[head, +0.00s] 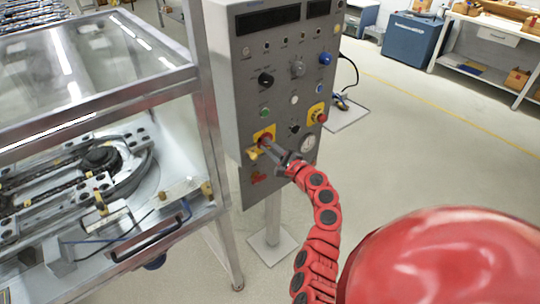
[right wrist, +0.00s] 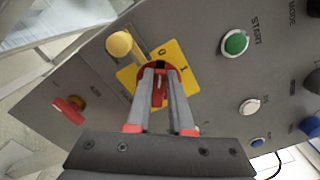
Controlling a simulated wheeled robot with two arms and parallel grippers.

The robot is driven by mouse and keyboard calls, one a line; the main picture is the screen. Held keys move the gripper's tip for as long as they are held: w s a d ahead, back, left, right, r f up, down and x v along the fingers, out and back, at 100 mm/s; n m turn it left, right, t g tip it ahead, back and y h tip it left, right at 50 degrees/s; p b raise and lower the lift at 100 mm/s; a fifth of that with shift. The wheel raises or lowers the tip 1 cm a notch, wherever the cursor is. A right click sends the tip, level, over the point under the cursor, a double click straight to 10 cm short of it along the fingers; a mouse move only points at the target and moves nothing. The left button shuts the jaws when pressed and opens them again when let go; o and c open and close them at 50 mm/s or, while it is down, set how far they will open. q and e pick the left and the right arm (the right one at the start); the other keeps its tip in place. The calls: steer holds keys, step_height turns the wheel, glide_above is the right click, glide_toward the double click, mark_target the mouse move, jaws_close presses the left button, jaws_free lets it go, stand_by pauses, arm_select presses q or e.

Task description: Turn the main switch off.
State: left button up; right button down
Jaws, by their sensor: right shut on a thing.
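The main switch is a red rotary handle (right wrist: 158,90) on a yellow plate (right wrist: 186,76) marked 0 and 1. In the head view its yellow plate (head: 264,132) is low on the left of the grey control panel's front. My right gripper (head: 272,146) reaches it from the lower right. In the right wrist view my right gripper's fingers (right wrist: 160,82) lie on both sides of the red handle and are shut on it. The fingers cover part of the handle, and I cannot tell which mark it points to. My left gripper is not in view.
A yellow round-headed part (right wrist: 119,44) sits close beside the plate. A red knob (right wrist: 70,108) marked AIR is below the switch. The green START button (right wrist: 235,42) and a red emergency stop (head: 320,117) are nearby. A glazed metal-framed machine (head: 95,75) stands left of the panel.

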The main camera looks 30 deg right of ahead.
steer(key=n+b, duration=0.1)
steer(key=b, duration=0.1)
steer(key=f+n+b, duration=0.1)
steer(key=n+b, duration=0.3)
steer(key=b, duration=0.1)
steer(key=shift+a+f, duration=0.15)
steer(key=shift+f, duration=0.1)
steer(key=shift+n+b, duration=1.1)
steer(key=shift+b, duration=0.35)
steer(key=shift+r, duration=0.1)
steer(key=c, duration=0.8)
jaws_free()
steer(key=s+d+b, duration=0.1)
steer(key=s+b, duration=0.1)
steer(key=s, duration=1.5)
steer(key=shift+s+d+b, duration=0.15)
steer(key=shift+s+b, duration=0.05)
steer(key=shift+b, duration=0.1)
